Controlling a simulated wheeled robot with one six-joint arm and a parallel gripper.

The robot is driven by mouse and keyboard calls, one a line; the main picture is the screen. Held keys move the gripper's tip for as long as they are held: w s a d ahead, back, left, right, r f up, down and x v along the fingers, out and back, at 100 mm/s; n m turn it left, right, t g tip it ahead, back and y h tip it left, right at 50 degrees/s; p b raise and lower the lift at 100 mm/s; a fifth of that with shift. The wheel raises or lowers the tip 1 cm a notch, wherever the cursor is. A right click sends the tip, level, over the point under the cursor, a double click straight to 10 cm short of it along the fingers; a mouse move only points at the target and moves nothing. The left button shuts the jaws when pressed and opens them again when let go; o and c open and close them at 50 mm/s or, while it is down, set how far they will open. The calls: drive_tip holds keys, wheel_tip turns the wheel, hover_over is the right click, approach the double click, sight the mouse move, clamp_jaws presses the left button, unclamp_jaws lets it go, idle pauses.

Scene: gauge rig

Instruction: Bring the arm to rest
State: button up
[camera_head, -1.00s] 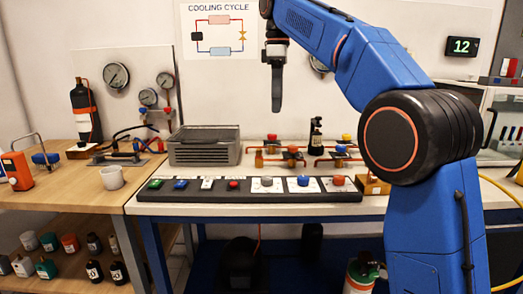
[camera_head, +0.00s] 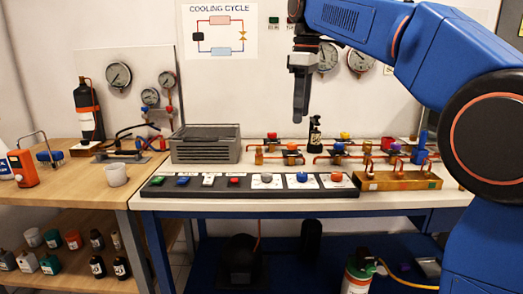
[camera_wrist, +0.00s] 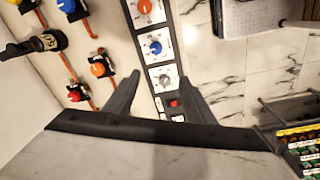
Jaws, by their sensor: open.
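My gripper (camera_head: 300,108) hangs pointing down above the rear of the workbench, in front of the wall and left of the small black bottle. In the wrist view my gripper (camera_wrist: 152,92) shows two dark fingers spread apart with nothing between them. Below them lie the control panel (camera_wrist: 158,60) and the bench top. My blue arm comes in from the right in the head view and covers the right side of the scene.
The control panel (camera_head: 335,192) with buttons and knobs runs along the bench front. A grey basket (camera_head: 205,150) stands at its left. Valves on red pipes (camera_head: 293,160), a black bottle (camera_head: 314,135) and a brass manifold (camera_head: 400,181) stand behind and right. A white cup (camera_head: 116,175) is on the wooden table.

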drive_tip(key=s+d+f+m+t, duration=0.1)
drive_tip(key=s+d+f+m, duration=0.3)
drive_tip(key=s+f, duration=0.7)
drive_tip(key=s+d+f+m+t, duration=0.1)
drive_tip(key=s+d+f+m, duration=0.4)
drive_tip(key=s+d+f, duration=0.3)
drive_tip(key=s+d+f+m+t, duration=0.2)
drive_tip(key=s+d+f+m, duration=0.2)
drive_tip(key=s+f, duration=0.9)
drive_tip(key=shift+s+d+f, duration=0.4)
drive_tip(key=shift+d+f, duration=0.55)
drive_tip(key=shift+d, duration=0.1)
